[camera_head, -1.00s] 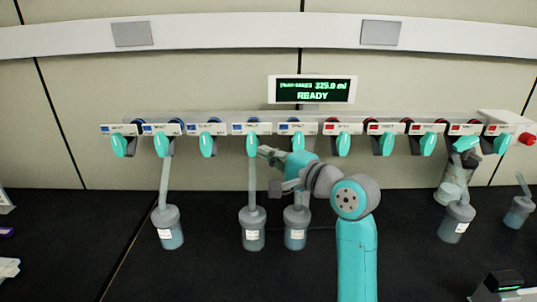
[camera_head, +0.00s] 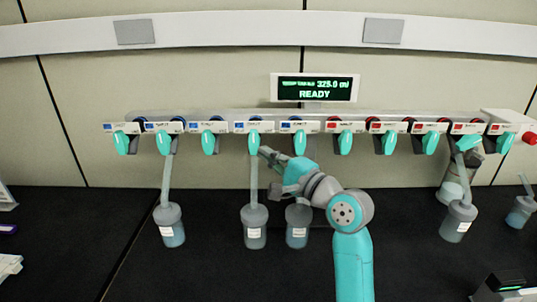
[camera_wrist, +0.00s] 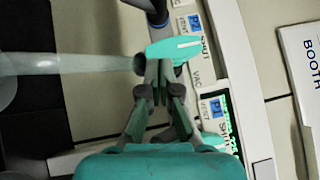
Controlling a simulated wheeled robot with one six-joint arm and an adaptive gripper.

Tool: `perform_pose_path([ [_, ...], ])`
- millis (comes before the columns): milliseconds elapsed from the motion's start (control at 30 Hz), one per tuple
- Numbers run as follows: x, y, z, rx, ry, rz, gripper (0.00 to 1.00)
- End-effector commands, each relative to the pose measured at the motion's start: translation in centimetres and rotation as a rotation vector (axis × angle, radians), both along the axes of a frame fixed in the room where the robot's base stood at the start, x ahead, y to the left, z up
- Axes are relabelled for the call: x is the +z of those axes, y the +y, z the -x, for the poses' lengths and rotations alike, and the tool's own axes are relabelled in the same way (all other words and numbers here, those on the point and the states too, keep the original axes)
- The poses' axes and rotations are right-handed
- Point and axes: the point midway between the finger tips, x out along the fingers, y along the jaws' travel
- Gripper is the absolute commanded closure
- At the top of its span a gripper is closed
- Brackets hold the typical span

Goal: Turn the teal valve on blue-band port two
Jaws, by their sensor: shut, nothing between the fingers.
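The teal valve of blue-band port two (camera_head: 254,139) has an upright handle in the head view. In the wrist view the same valve (camera_wrist: 172,49) lies beside the blue P2 label (camera_wrist: 194,23), with a white line on its handle. My gripper (camera_head: 264,152) is at the lower right of this handle. In the wrist view my gripper (camera_wrist: 158,68) has its fingertips together at the handle's edge, with nothing held. I cannot tell whether they touch it. The port-one valve (camera_head: 299,141) is just to the right, above my wrist.
More valves line the rack on both sides. The display (camera_head: 314,87) reads READY.

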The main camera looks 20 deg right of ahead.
Motion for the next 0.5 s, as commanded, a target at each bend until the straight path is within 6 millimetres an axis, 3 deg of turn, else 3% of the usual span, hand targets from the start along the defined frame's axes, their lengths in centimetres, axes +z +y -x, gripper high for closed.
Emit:
perform_pose_path([
  [500, -0.66, 0.57, -0.15, 0.001, -0.055, -0.174, 1.0],
])
